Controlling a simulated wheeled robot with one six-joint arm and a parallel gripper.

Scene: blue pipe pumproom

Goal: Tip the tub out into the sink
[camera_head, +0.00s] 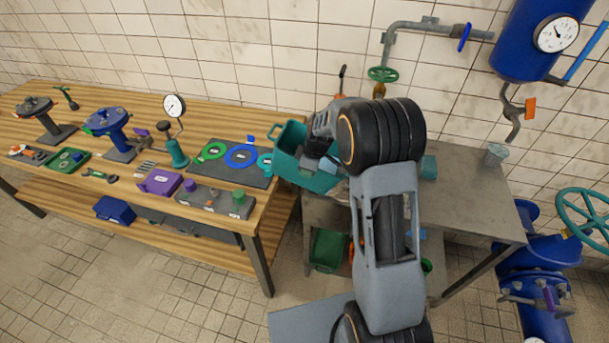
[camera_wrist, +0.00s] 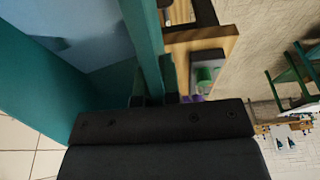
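The teal tub (camera_head: 290,137) is in the head view, above the gap between the wooden bench and the steel counter. It looks tilted. My gripper (camera_head: 318,160) is at its right side, partly hidden by my wrist. In the wrist view the tub (camera_wrist: 35,85) fills the left side, and its wall runs between the two dark fingertips (camera_wrist: 155,99), which are closed on it. A pale blue inside surface and a small dark thing show within the tub; I cannot tell what it holds. The sink cannot be made out; my arm covers part of the steel counter.
The wooden bench (camera_head: 215,120) at left carries vises, a gauge, a purple box (camera_head: 160,182) and a dark mat with coloured rings. Blue pipes and a handwheel stand far right.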

